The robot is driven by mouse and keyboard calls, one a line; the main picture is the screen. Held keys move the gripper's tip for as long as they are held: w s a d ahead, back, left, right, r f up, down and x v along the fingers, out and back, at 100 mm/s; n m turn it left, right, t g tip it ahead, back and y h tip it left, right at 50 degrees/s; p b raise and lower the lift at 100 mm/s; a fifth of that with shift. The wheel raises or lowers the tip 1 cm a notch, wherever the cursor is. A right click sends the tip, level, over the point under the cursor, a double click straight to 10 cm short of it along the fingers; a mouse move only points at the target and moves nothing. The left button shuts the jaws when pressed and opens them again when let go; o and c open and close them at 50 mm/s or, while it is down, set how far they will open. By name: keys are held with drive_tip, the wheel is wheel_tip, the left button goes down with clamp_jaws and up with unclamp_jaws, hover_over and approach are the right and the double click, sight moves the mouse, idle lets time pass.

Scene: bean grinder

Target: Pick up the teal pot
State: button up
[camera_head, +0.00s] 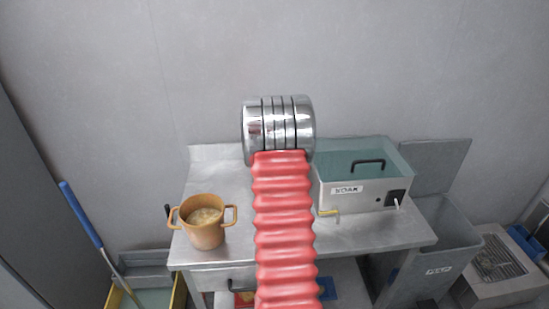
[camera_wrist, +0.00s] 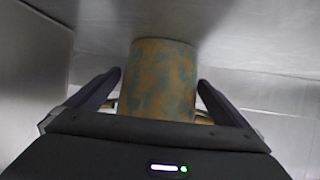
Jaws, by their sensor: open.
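A pot mottled teal and orange-brown (camera_wrist: 160,75) stands out in the wrist view, with tan handle parts low on both sides. My gripper (camera_wrist: 158,82) is open, with one dark finger on each side of this pot. Whether the fingers touch it I cannot tell. In the head view my red arm and chrome joint hide the gripper and this pot. An orange two-handled pot (camera_head: 203,232) with pale contents stands on the left front of the steel table (camera_head: 215,177), apart from my arm.
A steel box labelled SOAK (camera_head: 350,195), with a teal top and black handle, stands on the table's right. A grey bin (camera_head: 440,235) is right of the table. A blue-handled pole (camera_head: 82,215) leans at the left. A grey wall stands behind.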

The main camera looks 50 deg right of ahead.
drive_tip(key=shift+c, duration=0.3)
drive_tip(key=shift+r, duration=0.1)
drive_tip(key=c, duration=0.9)
drive_tip(key=shift+c, duration=0.2)
wheel_tip(320, 180, up, 10)
idle(0.7)
